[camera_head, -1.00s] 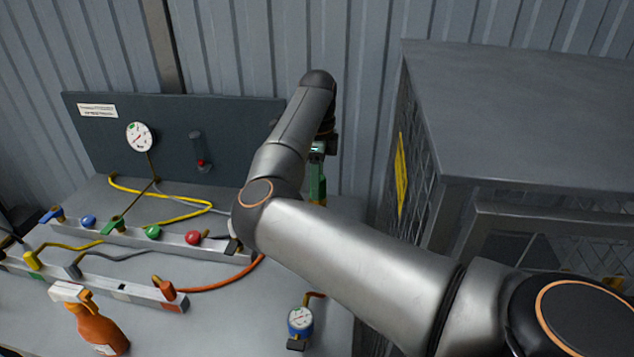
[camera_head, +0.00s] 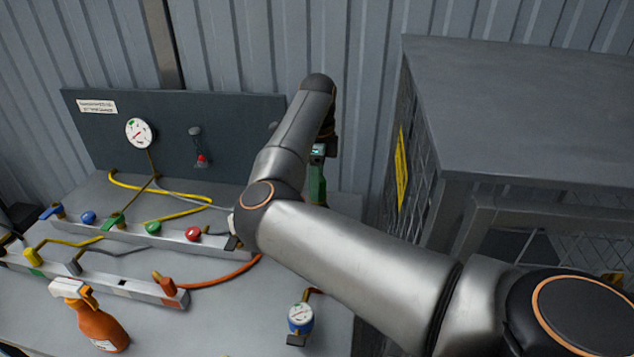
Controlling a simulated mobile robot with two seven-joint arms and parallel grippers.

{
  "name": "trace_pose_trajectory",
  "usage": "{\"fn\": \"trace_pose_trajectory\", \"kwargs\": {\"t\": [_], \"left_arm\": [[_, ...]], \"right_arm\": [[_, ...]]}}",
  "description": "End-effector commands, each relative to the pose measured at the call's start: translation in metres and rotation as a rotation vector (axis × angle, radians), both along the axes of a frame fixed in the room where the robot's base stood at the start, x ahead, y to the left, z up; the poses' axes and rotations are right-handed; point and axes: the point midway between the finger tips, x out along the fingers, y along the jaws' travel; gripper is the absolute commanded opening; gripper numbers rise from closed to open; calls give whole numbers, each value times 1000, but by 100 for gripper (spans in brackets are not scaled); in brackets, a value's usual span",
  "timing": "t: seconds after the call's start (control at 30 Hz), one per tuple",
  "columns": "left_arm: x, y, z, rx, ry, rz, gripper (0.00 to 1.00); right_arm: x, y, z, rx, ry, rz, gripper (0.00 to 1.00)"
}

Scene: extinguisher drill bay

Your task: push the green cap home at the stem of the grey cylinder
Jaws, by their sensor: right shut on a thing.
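My right arm reaches in from the lower right, and its forearm points away toward the back wall. My right gripper (camera_head: 317,186) hangs at its far end, a narrow green part under the wrist, at the right end of the bench. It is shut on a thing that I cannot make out. Its fingertips are small and partly hidden by the arm. I cannot pick out the green cap, the grey cylinder or its stem; my arm covers part of the bench. My left gripper is not in view.
The bench (camera_head: 235,325) carries rails with coloured knobs, hoses, an orange spray bottle (camera_head: 100,325) and a blue gauge (camera_head: 300,319). A dark panel (camera_head: 235,115) with a dial stands behind. A grey cage (camera_head: 520,115) stands right of my arm.

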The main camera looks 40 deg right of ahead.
Motion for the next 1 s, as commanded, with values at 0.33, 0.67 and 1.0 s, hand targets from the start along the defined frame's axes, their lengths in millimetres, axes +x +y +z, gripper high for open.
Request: {"fn": "trace_pose_trajectory", "kwargs": {"t": [0.33,0.67,1.0], "left_arm": [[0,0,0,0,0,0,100],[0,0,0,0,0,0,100],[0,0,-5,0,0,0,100]], "right_arm": [[0,0,0,1,1,0,64],[0,0,0,1,1,0,75],[0,-1,44,-3,-2,0,75]]}}
